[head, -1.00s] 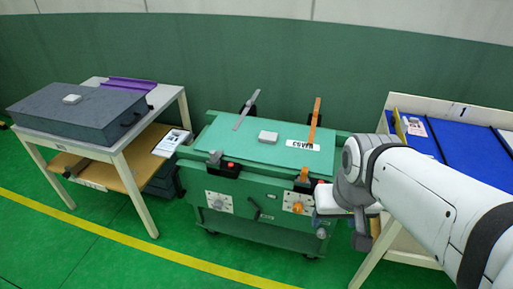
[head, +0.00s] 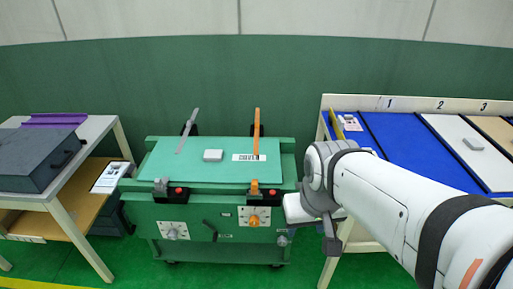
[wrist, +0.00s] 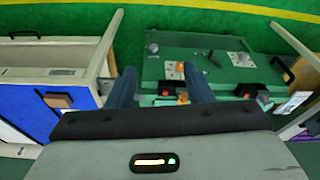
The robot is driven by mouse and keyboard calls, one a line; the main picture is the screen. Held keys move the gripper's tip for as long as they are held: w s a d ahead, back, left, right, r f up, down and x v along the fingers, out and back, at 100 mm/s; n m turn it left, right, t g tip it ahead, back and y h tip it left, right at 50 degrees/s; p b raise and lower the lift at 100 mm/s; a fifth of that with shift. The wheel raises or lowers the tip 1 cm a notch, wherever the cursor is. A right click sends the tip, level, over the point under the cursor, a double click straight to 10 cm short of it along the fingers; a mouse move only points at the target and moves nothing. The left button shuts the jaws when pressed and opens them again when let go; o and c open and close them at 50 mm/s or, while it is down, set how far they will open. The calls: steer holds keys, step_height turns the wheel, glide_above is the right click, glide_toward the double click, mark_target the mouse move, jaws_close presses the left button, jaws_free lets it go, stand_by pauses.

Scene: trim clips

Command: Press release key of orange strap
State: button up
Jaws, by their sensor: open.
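The orange strap (head: 257,130) runs over the right side of the green cover (head: 230,173) on the green cart. Its orange buckle (head: 254,188) sits at the cover's front edge. A red key (head: 272,192) lies just right of the buckle; a red key also shows in the wrist view (wrist: 164,92), beside orange parts. The grey strap (head: 188,131) is on the left, with its own red key (head: 178,191). My gripper (wrist: 159,74) is open and empty, its fingers toward the cart. In the head view it is right of the cart, fingertips unclear.
A table (head: 95,130) with a dark grey case (head: 35,160) stands at left. A blue-topped rack (head: 390,150) with numbered bays stands at right, close to my arm. Green floor is free before the cart.

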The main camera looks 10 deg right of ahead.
jaws_close()
stand_by(1.4)
